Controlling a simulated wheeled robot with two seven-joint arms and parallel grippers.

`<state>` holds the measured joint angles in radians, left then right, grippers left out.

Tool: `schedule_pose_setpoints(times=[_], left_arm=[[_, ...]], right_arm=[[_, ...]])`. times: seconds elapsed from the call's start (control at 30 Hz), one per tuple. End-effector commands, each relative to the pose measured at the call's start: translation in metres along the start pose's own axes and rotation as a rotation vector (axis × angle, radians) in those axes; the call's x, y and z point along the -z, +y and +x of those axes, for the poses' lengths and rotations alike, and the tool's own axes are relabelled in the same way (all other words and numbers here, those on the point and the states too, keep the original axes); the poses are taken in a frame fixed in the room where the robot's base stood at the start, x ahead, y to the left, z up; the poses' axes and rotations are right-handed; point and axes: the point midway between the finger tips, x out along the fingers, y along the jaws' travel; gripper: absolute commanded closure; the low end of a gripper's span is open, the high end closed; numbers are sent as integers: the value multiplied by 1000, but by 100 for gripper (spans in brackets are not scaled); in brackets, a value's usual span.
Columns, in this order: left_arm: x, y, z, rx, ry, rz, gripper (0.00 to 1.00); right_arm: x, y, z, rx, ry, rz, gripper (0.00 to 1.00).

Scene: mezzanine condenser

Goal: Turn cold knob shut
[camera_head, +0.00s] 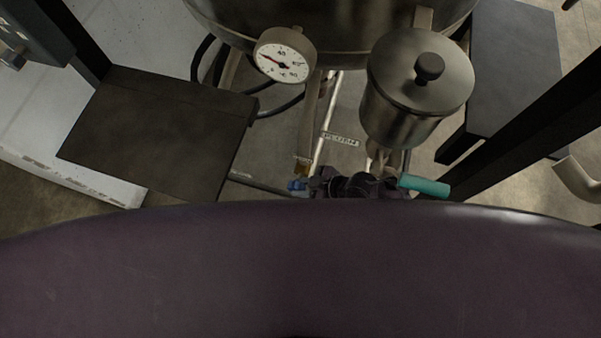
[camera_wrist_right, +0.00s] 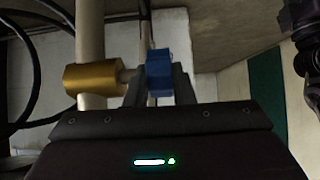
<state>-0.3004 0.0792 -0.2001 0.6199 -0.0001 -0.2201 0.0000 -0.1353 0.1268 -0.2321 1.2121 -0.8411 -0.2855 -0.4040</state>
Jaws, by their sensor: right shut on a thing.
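The cold knob is the small blue handle (camera_head: 297,184), low in the middle of the head view. In the right wrist view the blue knob (camera_wrist_right: 157,66) stands between the fingertips, beside a brass valve body (camera_wrist_right: 95,78) on a pale pipe. My right gripper (camera_head: 311,184) is dark and reaches the knob from the right. In the wrist view its two fingers (camera_wrist_right: 158,88) are closed on the knob from both sides. The finger pads' contact faces are hidden. My left gripper is not in view.
A steel tank (camera_head: 340,25) with a dial gauge (camera_head: 283,60) stands behind. A lidded steel pot (camera_head: 418,85) and a teal handle (camera_head: 424,186) are right of the knob. A dark platform (camera_head: 155,130) lies left. Black hoses run near the brass body.

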Motion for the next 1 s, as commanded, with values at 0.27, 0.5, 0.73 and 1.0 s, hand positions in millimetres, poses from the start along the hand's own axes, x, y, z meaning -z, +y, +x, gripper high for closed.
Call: schedule_pose_setpoints(times=[0.27,0.5,0.73,1.0], left_arm=[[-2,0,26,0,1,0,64],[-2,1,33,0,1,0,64],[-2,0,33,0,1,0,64],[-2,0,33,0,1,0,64]], right_arm=[[-5,1,2,-1,154,-3,100],[-4,2,0,-2,212,-3,100],[-3,1,0,-2,225,-2,100],[-4,1,0,-2,224,-2,74]])
